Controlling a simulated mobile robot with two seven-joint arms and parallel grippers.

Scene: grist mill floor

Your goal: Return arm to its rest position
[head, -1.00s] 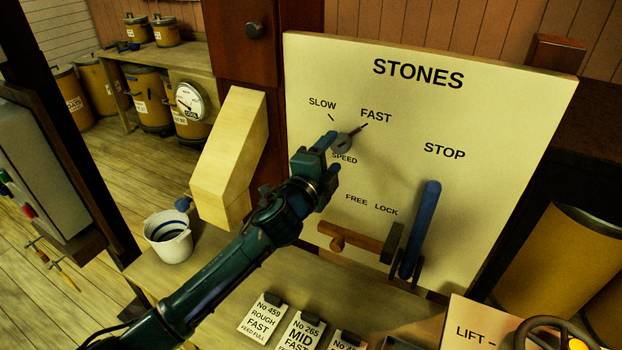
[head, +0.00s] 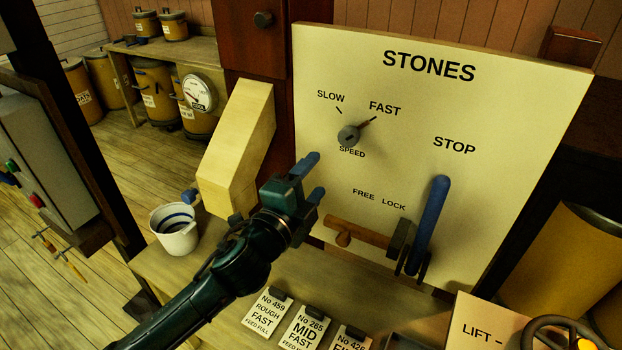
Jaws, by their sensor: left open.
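My left gripper (head: 314,177) is open and empty, its two blue fingertips apart. It is in front of the lower left of the STONES panel (head: 500,115), below the speed knob (head: 348,136) and clear of it. A blue lever (head: 429,222) stands upright below STOP. A wooden latch bar (head: 357,233) lies below FREE and LOCK, its right end close to the lever. My right gripper is not in view.
A wooden chute (head: 236,140) and a white bucket (head: 174,232) are left of the panel. Cards (head: 267,312) stand on the bench (head: 205,275). A LIFT plate (head: 476,331) and a handwheel (head: 545,325) are at lower right. A grey box (head: 40,160) with buttons is at left.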

